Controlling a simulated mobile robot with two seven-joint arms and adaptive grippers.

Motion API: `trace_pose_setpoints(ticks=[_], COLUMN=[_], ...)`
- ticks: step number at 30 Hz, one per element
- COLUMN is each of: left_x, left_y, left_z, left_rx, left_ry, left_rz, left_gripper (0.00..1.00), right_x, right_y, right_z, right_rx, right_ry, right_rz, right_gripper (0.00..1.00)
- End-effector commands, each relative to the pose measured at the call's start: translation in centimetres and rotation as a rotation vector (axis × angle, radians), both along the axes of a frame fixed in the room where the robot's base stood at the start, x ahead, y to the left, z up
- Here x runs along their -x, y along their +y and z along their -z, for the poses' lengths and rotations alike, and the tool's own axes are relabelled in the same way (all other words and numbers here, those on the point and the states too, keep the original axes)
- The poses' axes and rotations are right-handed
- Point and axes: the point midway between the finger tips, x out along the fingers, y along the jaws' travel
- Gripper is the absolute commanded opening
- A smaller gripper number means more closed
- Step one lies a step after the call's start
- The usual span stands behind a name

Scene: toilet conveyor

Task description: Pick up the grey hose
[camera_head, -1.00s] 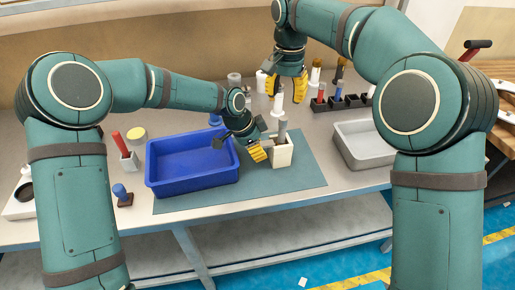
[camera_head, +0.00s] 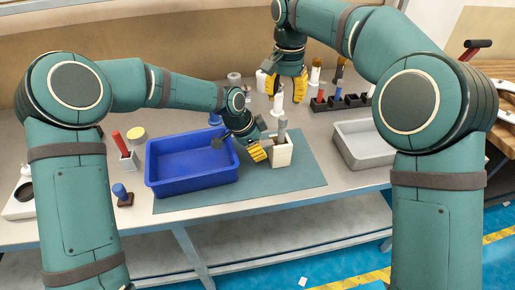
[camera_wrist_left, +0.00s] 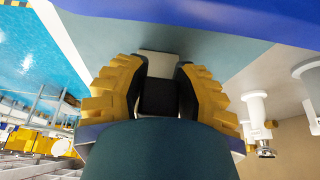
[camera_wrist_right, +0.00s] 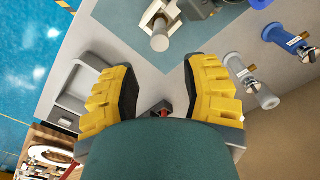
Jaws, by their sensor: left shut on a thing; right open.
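A grey upright cylinder, which looks like the grey hose (camera_head: 282,131), stands in a white block-shaped holder (camera_head: 283,154) on the teal mat. In the right wrist view the hose (camera_wrist_right: 160,38) shows near the top. My left gripper (camera_head: 260,151) is at the left side of the holder, its fingers shut on a pale part there. The left wrist view shows a pale block (camera_wrist_left: 161,65) between the fingers; it seems to be the holder, though the exact contact is hidden. My right gripper (camera_head: 289,86) is open and empty, above the table behind the holder.
A blue bin (camera_head: 190,185) stands left of the holder, and a grey tray (camera_head: 358,155) stands to the right. A black rack (camera_head: 341,103) and several white fittings are at the back. The teal mat (camera_head: 305,179) is clear in front of the holder.

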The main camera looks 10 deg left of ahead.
Motion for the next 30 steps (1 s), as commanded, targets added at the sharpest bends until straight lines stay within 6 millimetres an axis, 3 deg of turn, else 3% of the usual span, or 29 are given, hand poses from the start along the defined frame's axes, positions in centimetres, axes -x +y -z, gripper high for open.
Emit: trace_pose_setpoints(ticks=[6,7,14,30], left_x=[0.0,0.0,0.0,0.0], left_y=[0.0,0.0,0.0,0.0], left_z=[-0.1,-0.1,-0.1,-0.1], left_rx=[0.001,0.001,0.001,0.001], left_ry=[-0.001,-0.001,-0.001,-0.001], left_rz=[0.000,0.000,0.000,0.000], left_gripper=[0.03,0.03,0.03,0.03], right_x=[0.0,0.0,0.0,0.0], right_y=[0.0,0.0,0.0,0.0], right_z=[0.0,0.0,0.4,3.7], right_rx=[0.000,0.000,0.000,-0.002], right_ry=[0.000,0.000,0.000,0.005], right_rz=[0.000,0.000,-0.101,-1.038], right_gripper=[0.46,0.56,0.56,0.56])
